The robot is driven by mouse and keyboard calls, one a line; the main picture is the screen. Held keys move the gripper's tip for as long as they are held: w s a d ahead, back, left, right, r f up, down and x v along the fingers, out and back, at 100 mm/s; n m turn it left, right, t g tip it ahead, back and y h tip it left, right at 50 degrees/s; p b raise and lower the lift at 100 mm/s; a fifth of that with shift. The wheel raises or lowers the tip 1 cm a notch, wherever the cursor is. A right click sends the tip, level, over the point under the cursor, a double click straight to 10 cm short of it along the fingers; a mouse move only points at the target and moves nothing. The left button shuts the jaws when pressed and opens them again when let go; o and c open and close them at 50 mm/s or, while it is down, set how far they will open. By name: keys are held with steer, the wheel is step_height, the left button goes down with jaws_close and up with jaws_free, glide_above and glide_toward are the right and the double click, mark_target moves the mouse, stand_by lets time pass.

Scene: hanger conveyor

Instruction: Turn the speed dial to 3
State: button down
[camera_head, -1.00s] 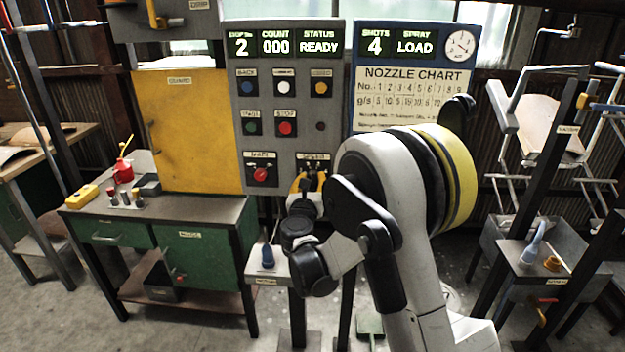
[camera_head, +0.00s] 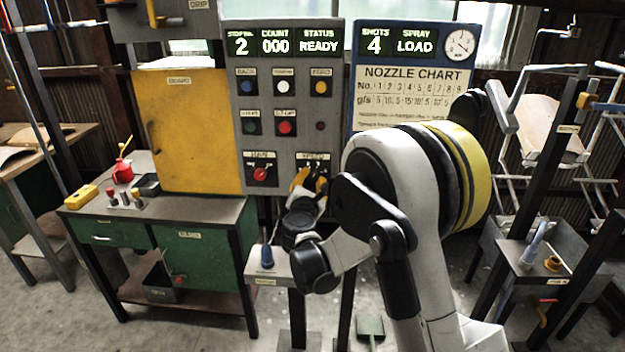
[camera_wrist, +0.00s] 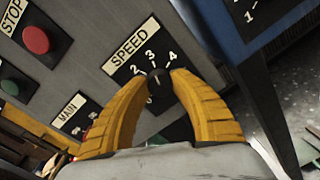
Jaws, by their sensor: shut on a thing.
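The speed dial (camera_wrist: 157,84) is a small black knob on a dark plate under a "SPEED" label in the wrist view. The numbers 2, 3 and 4 show around its upper side. A small pale mark on the knob appears to point up towards the 3, but it is too small to be sure. My gripper (camera_wrist: 158,80) has its yellow fingers shut on the dial, one on each side. In the head view my gripper (camera_head: 312,180) is at the lower right of the grey control panel (camera_head: 240,140), and it hides the dial there.
A red main switch (camera_head: 260,174) sits just left of my gripper, with a red stop button (camera_head: 285,128) above. The display (camera_head: 285,43) reads 2, 000 and READY. A yellow cabinet (camera_head: 190,130) stands left; a small stand with a blue-topped object (camera_head: 267,257) is below.

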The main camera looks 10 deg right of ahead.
steer(key=shift+m, duration=0.4)
steer(key=c, duration=1)
jaws_free()
steer(key=shift+c, duration=0.2)
steer(key=v, duration=1.2)
